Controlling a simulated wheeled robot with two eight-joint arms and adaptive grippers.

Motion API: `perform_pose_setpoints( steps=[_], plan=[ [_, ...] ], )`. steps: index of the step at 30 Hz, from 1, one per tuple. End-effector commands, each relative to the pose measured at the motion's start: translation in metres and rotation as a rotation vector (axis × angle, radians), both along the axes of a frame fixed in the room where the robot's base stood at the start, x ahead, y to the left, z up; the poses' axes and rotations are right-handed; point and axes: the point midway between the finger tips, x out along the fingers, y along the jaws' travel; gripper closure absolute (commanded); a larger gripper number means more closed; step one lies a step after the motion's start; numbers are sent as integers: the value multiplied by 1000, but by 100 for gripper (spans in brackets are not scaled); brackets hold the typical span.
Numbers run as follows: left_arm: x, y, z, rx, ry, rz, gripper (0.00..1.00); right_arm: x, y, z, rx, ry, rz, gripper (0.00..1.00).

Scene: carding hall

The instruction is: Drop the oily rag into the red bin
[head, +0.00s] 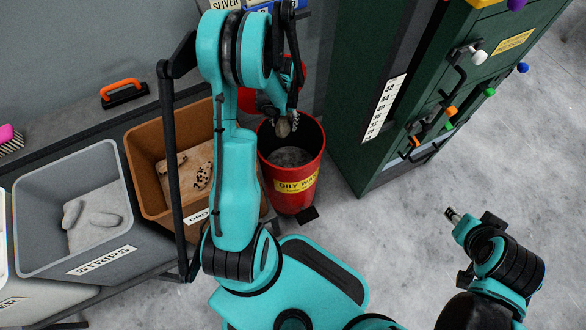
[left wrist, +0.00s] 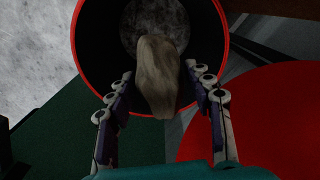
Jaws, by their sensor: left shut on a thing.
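The red bin (head: 291,195) stands open on the floor with a yellow label that begins "OILY WA". My left gripper (head: 284,128) is over the bin's mouth, shut on the oily rag (left wrist: 158,75), a dull beige-grey bundle. In the left wrist view the rag hangs between the two fingers (left wrist: 160,88), with the bin's red rim (left wrist: 76,45) around it and a grey bottom below. In the head view the rag is small and partly hidden by the fingers. My right gripper (head: 452,214) is at the right, away from the bin; its fingers are too small to read.
A grey STRIPS bin (head: 40,190) and a brown bin (head: 140,145) stand left of the red bin. A green cabinet (head: 345,100) with coloured knobs stands close on its right. The floor at the right is clear.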

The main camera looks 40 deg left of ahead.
Motion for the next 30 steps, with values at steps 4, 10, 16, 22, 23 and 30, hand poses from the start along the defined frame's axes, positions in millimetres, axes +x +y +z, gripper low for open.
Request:
perform_pose_setpoints(
  steps=[4,10,16,22,23,30],
  plan=[
    [0,0,-21,0,0,0,78,0,0,-15,0,0,0,60],
    [0,0,-27,0,0,0,78,0,0,-18,0,0,0,60],
    [0,0,-26,0,0,0,40,0,0,-17,0,0,0,60],
    [0,0,-26,0,0,-1,24,0,0,-17,0,0,0,60],
    [0,0,-26,0,0,-1,24,0,0,-17,0,0,0,60],
    [0,0,-19,0,0,0,24,0,0,-18,0,0,0,60]
  ],
)
